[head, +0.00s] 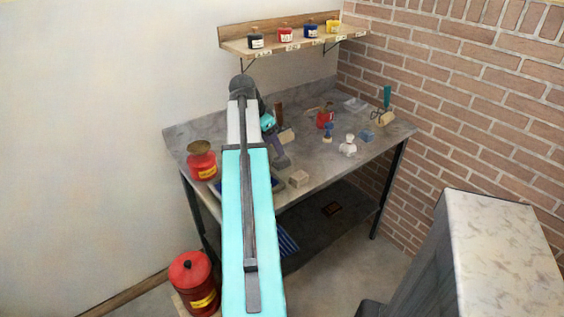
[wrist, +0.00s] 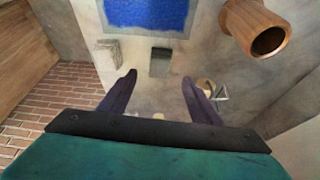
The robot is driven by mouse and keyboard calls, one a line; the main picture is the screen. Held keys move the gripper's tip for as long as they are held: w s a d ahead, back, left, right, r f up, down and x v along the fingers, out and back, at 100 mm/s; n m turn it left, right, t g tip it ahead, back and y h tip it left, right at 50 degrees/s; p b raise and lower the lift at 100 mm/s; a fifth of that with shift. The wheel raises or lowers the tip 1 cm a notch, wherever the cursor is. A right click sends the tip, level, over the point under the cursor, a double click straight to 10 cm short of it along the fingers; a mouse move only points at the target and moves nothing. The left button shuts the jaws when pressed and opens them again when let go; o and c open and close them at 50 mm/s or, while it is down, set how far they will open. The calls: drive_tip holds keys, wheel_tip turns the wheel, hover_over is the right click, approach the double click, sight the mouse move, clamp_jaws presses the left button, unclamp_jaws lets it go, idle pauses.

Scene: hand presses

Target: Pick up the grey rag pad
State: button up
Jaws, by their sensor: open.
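The grey rag pad (wrist: 160,62) is a small grey block lying on the worktop, seen in the wrist view just beyond my fingertips and between their lines. My gripper (wrist: 160,77) is open, its two dark fingers spread with nothing between them. In the head view my gripper (head: 281,158) points down over the left part of the bench.
A blue-lined tray (wrist: 190,34) lies beyond the pad. A pale block (wrist: 108,51) sits to the pad's left; a brown hollow cylinder (wrist: 256,28) is at right. On the bench (head: 365,158) stand a red can (head: 202,165), a white figure-like item (head: 348,146) and several small tools.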

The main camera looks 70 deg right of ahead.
sight(279, 159)
drive_tip(key=shift+x, duration=1.2)
drive_tip(key=shift+f, duration=0.1)
drive_tip(key=shift+p+x, duration=0.8)
drive_tip(key=shift+x, duration=1.7)
drive_tip(key=shift+w, duration=0.1)
drive_tip(key=c, duration=1.1)
